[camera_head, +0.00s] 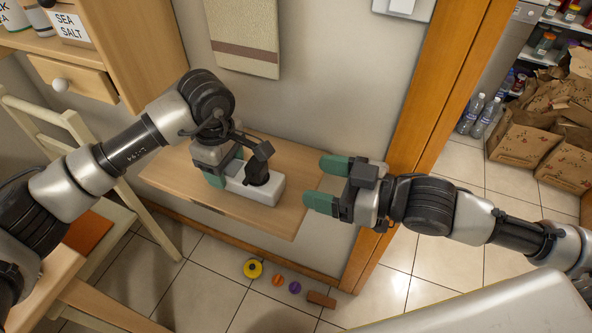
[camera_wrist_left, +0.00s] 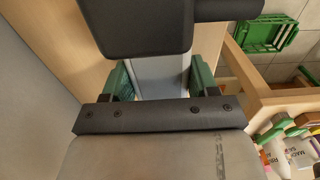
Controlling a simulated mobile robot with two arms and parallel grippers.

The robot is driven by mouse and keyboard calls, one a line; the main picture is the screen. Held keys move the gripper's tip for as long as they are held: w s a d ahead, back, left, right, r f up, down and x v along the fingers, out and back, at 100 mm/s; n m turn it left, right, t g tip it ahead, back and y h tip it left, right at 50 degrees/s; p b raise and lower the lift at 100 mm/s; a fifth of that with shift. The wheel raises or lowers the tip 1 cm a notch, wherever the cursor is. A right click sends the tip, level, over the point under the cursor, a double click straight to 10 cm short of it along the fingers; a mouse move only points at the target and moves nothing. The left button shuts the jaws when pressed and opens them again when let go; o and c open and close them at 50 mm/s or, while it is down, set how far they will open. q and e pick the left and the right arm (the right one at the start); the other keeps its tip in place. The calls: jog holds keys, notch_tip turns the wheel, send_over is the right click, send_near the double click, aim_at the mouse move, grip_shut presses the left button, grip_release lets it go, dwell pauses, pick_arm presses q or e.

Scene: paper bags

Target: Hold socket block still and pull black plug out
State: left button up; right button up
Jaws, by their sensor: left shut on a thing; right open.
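The white socket block (camera_head: 267,189) lies on the wooden wall shelf. The black plug (camera_head: 257,173) stands upright in its top. My left gripper (camera_head: 226,173) is shut on the left end of the block, one green finger on each side. In the left wrist view, the pale block (camera_wrist_left: 160,75) sits between the green fingers (camera_wrist_left: 160,82), and a large black shape, which looks like the plug, covers its far part. My right gripper (camera_head: 325,183) is open and empty, right of the block and apart from it, its fingers pointing left at the shelf's right end.
The shelf (camera_head: 285,222) has bare room in front of and behind the block. A wooden door frame (camera_head: 425,90) rises behind my right gripper. A chair (camera_head: 110,215) stands at left. Small toys (camera_head: 278,280) lie on the floor below. Paper bags (camera_head: 530,140) stand at far right.

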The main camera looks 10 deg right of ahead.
aim_at(264, 168)
jog(key=x, duration=1.1)
jog(key=shift+a, duration=0.15)
jog(key=c, duration=1)
jog(key=shift+r, duration=0.7)
